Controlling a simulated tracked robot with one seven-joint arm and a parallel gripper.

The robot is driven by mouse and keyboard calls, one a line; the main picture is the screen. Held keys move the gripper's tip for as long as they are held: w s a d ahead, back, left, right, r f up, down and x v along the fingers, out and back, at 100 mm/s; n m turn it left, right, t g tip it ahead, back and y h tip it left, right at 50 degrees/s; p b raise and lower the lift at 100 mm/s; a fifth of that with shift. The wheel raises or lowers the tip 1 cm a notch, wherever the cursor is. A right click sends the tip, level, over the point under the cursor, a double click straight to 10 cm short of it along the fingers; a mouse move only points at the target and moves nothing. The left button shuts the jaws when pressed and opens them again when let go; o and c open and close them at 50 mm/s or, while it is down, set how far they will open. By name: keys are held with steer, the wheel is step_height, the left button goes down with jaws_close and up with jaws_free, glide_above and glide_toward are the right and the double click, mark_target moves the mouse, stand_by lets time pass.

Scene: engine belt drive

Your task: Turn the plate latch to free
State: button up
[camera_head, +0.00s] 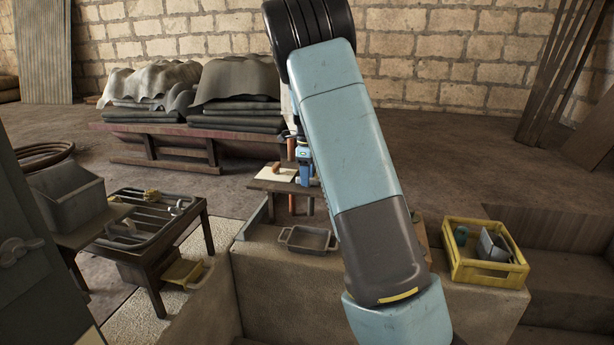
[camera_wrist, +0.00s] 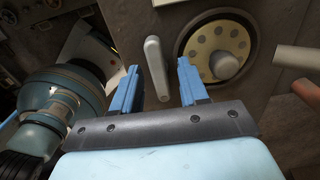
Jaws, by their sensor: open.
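The plate latch (camera_wrist: 156,66) appears in the wrist view as a pale grey, narrow lever on a dark plate (camera_wrist: 142,17). It points almost straight up and down in the picture, with its rounded wider end at the top. My gripper (camera_wrist: 158,66) is open, with one blue finger to the left of the lever and one to the right. Gaps show on both sides, and I cannot tell whether the fingertips reach its depth. In the head view my arm hides the area behind it, and neither gripper nor latch shows.
A cream disc with holes and a round knob (camera_wrist: 224,65) sits close right of my right finger. Two rods (camera_wrist: 298,58) stick out farther right. In the head view, a yellow crate (camera_head: 486,268) and a grey tray (camera_head: 308,240) stand on the ledge.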

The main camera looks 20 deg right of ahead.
step_height(320, 180, up, 14)
steer(key=shift+f, duration=0.2)
stand_by(0.5)
stand_by(0.4)
steer(key=s+a+r+n+t+y, duration=0.15)
steer(key=s+r+n, duration=0.35)
steer(key=s, duration=0.6)
steer(key=s+a+r+n+t, duration=0.1)
steer(key=s+a+r+n, duration=0.1)
steer(key=s+n, duration=0.75)
steer(key=s+a+f+n+t, duration=0.1)
steer(key=s+n, duration=0.4)
steer(key=s, duration=0.5)
steer(key=s+a+f+n+t+h, duration=0.1)
steer(key=s+n, duration=0.4)
steer(key=s, duration=0.6)
step_height(320, 180, down, 2)
steer(key=shift+a+f+t, duration=0.2)
steer(key=shift+a+t, duration=0.35)
steer(key=shift+a, duration=0.7)
